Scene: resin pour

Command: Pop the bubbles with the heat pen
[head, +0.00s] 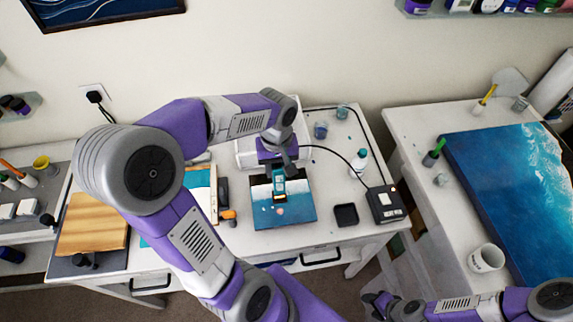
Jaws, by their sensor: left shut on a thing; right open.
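My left gripper (279,184) is shut on the heat pen, just above the blue resin panel (302,214). The gripper hides most of the pen, and its tip cannot be made out. A black cable runs from beside the gripper to the black heat pen box (386,205) at the table's right front. Single bubbles are too small to tell. My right gripper (378,304) is open and empty at the bottom right, away from the panel.
A black square dish (346,215) lies between panel and box. A white bottle (359,162) and small cups (320,130) stand behind. An orange-tipped tool (228,214) lies left of the panel. A wooden board (92,224) is at far left. The right table holds a blue panel (515,185) and mug (486,259).

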